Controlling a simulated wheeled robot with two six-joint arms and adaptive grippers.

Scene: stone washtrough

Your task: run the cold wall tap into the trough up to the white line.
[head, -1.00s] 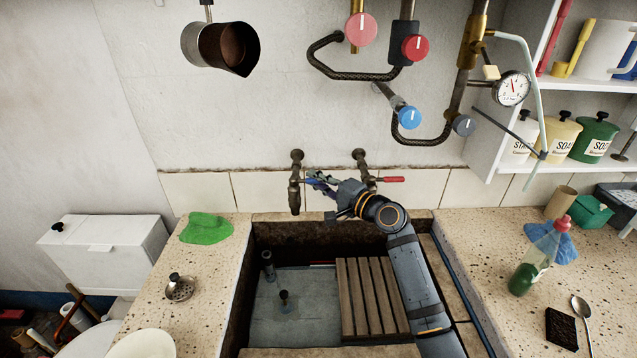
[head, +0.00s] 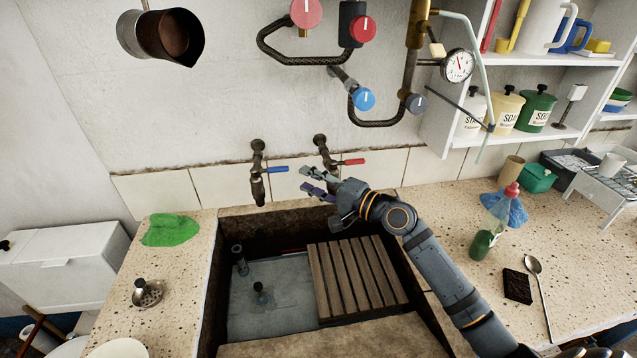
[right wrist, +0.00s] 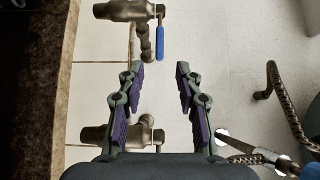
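The cold wall tap (head: 257,185) has a blue lever (head: 275,169) that sticks out to the right. The blue lever also shows in the right wrist view (right wrist: 160,42), beyond the fingertips. No stream is visible under the spout. My right gripper (head: 303,179) is open and empty, just right of the blue lever and apart from it. Its spread fingers (right wrist: 159,70) show in the right wrist view. The stone trough (head: 213,290) lies below, with a grey-blue floor. I cannot make out the white line or tell the water depth. My left gripper is out of view.
A tap with a red lever (head: 352,161) is on the wall behind my right gripper. A slatted wooden rack (head: 358,280), a black-knobbed plug (head: 258,288) and an upright pipe (head: 240,260) are in the trough. A green cloth (head: 170,230) lies on the left counter.

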